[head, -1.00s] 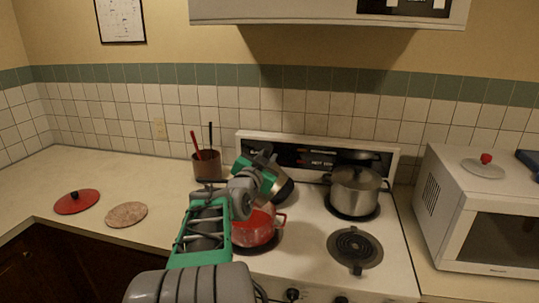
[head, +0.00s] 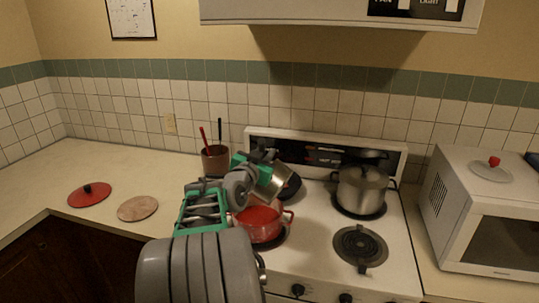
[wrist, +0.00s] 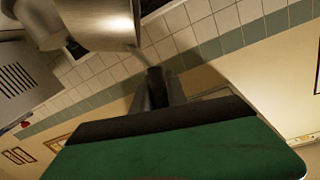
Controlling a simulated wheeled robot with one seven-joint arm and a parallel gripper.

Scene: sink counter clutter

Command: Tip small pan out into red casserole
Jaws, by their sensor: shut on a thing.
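The small metal pan (head: 281,184) is held tilted above the red casserole, in the head view. My gripper (head: 262,160) is shut on its dark handle; in the wrist view the handle (wrist: 156,88) runs from the jaws to the shiny pan (wrist: 105,25). The red casserole (head: 264,232) stands open on the front left burner, its left side partly hidden by my arm. Its inside looks red. I cannot tell what the pan holds.
A lidded steel pot (head: 361,190) stands on the back right burner. The front right burner (head: 358,245) is empty. A utensil crock (head: 214,161) stands left of the stove. A red lid (head: 90,195) and a round board (head: 137,208) lie on the counter. A microwave (head: 485,215) stands right.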

